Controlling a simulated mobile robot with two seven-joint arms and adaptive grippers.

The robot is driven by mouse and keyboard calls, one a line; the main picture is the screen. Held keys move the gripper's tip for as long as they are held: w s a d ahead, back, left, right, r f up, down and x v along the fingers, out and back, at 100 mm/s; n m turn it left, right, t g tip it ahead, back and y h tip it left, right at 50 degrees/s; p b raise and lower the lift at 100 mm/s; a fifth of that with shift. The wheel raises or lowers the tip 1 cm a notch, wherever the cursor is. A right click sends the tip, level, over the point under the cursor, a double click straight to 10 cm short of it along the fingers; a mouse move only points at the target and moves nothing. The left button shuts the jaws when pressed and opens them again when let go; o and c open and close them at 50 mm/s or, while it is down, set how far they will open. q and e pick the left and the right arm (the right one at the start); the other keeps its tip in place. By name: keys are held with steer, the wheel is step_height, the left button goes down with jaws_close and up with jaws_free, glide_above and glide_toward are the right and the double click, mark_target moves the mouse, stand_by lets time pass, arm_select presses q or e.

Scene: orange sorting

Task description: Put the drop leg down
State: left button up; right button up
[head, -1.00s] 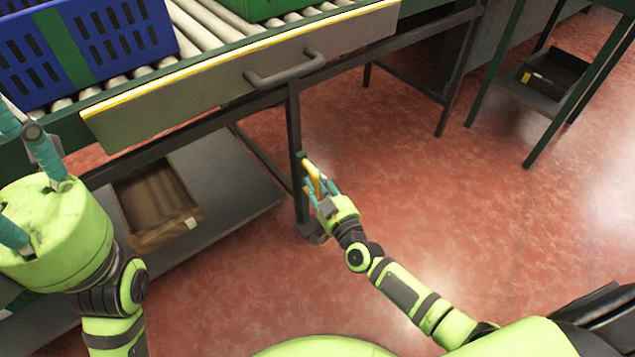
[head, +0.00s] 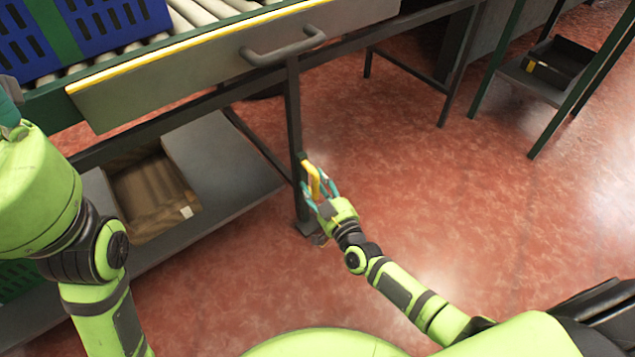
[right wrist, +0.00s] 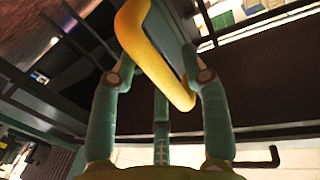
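The dark drop leg (head: 294,115) runs upright from under the conveyor's front panel down toward the floor. A yellow handle (head: 312,178) is at its lower part. My right gripper (head: 318,186) is at this handle, teal fingers on either side of it. In the right wrist view the yellow handle (right wrist: 165,62) passes between the spread fingers, with gaps visible, so the gripper looks open; contact is unclear. My left gripper (head: 8,108) is mostly cut off at the left edge, its fingertips out of view. The leg's foot is partly hidden behind my right gripper.
A grey front panel (head: 180,75) with a bar handle (head: 285,50) is above. Blue crates (head: 115,28) stand on rollers. A lower shelf (head: 222,165) holds a brown carton (head: 150,200). A dark bin (head: 555,65) is on a stand at right. The red floor is open at right.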

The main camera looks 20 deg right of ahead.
steer(key=shift+r, duration=0.25)
step_height(320, 180, up, 10)
steer(key=shift+f, duration=0.15)
stand_by(0.4)
stand_by(0.3)
